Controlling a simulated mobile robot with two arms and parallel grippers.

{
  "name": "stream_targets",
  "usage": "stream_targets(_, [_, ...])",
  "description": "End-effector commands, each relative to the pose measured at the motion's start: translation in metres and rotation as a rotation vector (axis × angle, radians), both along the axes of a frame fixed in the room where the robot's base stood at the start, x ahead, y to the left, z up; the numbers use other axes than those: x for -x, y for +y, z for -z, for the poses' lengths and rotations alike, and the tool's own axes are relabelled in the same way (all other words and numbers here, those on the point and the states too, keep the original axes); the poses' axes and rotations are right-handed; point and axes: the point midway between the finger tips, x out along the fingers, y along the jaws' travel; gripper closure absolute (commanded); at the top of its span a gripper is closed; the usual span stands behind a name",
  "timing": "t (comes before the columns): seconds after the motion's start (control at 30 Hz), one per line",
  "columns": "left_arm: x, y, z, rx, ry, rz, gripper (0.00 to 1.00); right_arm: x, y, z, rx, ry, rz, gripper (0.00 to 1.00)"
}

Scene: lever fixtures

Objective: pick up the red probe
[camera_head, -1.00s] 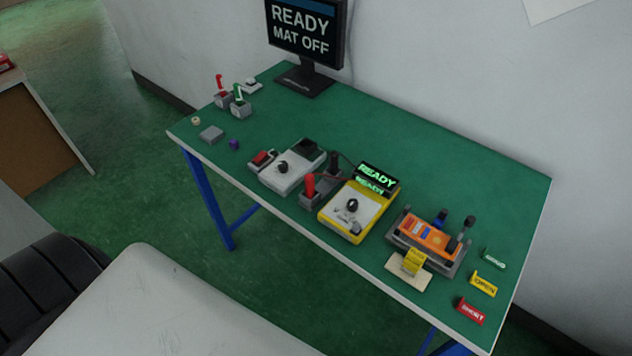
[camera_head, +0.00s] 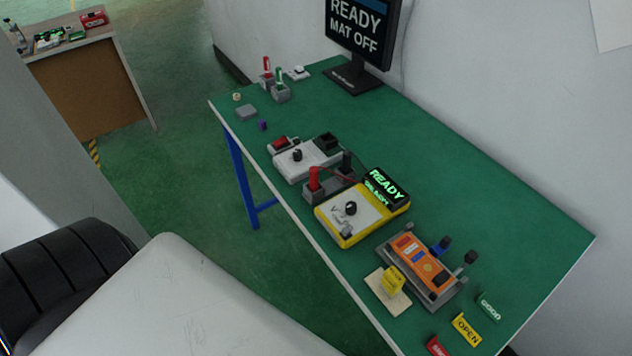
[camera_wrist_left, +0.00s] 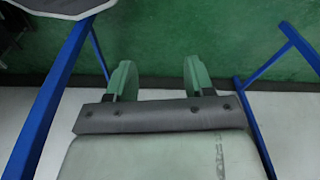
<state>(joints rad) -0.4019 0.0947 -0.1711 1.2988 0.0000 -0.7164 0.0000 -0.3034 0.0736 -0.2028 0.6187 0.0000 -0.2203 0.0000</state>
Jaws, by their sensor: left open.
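The red probe (camera_head: 314,180) stands upright in a grey holder (camera_head: 325,192) on the green bench, just left of the yellow meter (camera_head: 358,215). A black probe (camera_head: 347,162) stands in the same holder, and thin leads run toward the meter. My left gripper shows only in the left wrist view (camera_wrist_left: 158,82); its two green fingers are apart with nothing between them. It faces blue legs and floor, with no probe in that view. My right gripper is in neither view.
A grey box (camera_head: 305,160) stands left of the holder, and an orange device in a fixture (camera_head: 425,265) right of the meter. A monitor (camera_head: 357,35) stands at the back. The bench's back strip (camera_head: 480,170) is clear. Another bench (camera_head: 85,85) is at far left.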

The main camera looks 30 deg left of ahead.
Motion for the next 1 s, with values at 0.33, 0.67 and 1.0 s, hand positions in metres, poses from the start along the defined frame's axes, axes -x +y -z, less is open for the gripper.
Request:
stream_targets(0.33, [-0.060, -0.002, -0.117, -0.021, -0.094, 0.016, 0.47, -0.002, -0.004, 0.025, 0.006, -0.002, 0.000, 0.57])
stream_targets(0.67, [-0.111, 0.065, -0.238, -0.506, -0.374, 0.367, 0.47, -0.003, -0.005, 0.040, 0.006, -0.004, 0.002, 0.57])
stream_targets(1.0, [-0.179, 0.117, -0.315, -1.568, -0.384, 1.189, 0.47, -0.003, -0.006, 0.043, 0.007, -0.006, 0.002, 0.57])
